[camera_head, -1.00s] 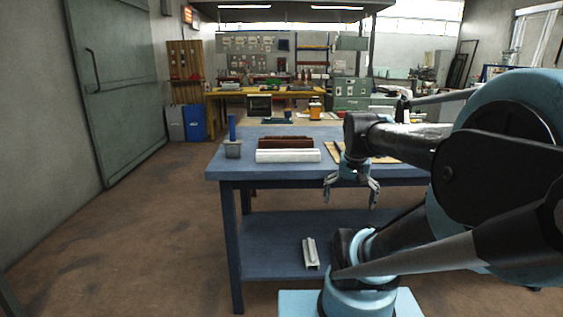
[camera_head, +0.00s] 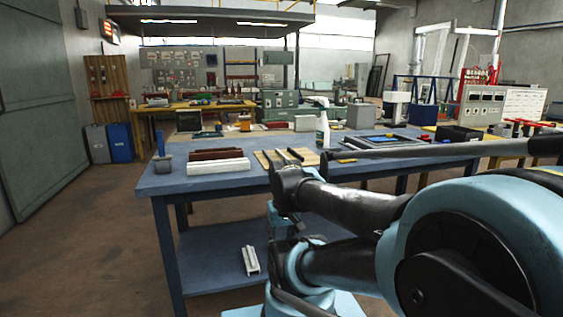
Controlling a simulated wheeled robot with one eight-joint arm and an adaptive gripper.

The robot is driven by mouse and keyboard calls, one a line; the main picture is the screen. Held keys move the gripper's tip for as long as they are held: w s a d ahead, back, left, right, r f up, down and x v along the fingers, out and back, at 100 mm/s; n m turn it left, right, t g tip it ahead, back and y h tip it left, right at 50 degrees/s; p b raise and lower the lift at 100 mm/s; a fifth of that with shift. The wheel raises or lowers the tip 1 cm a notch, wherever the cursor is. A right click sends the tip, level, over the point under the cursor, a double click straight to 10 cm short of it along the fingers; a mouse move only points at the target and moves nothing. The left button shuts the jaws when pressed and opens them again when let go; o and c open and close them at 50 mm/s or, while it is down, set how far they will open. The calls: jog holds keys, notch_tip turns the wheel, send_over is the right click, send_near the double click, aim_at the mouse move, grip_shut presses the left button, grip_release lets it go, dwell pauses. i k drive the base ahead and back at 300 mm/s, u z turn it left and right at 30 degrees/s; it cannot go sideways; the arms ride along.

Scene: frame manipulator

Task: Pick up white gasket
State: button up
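A long white strip (camera_head: 218,167), which may be the white gasket, lies on the blue table top (camera_head: 180,182) in front of a brown-red strip. A second pale, channel-shaped strip (camera_head: 250,260) lies on the table's lower shelf. My gripper (camera_head: 279,216) hangs by the table's front edge, below the top and to the right of both white strips, apart from them. My dark arm links partly hide it, and its fingers do not show clearly. I cannot tell which strip is the gasket.
A brown-red strip (camera_head: 216,154) and a grey block with a blue handle (camera_head: 163,160) stand near the white strip. A tan board (camera_head: 286,158) with dark tools and a white bottle (camera_head: 322,130) are to the right. The floor at left is clear.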

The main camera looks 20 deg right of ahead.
aim_at(283, 156)
jog(key=k, duration=1)
jog(key=u, duration=0.2)
jog(key=i, duration=1.6)
jog(key=z, duration=0.6)
